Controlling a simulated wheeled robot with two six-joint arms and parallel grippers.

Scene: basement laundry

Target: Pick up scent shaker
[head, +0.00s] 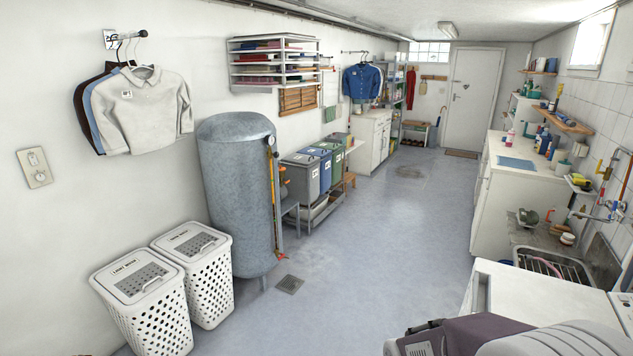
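I cannot pick out the scent shaker with certainty. Several small bottles and containers stand on the white counter (480,195) along the right wall. Among them are a pink bottle (510,138) and blue bottles (544,142). More small items sit on the wooden wall shelf (565,122) above. They are too small and distant to tell which, if any, is the shaker. Neither of my grippers is in view.
Open grey floor (390,235) runs to the white door (472,100). On the left stand two white laundry baskets (146,305), a grey tank (238,195) and sorting bins (301,175). On the right are a sink (545,268) and a white-topped unit (520,297).

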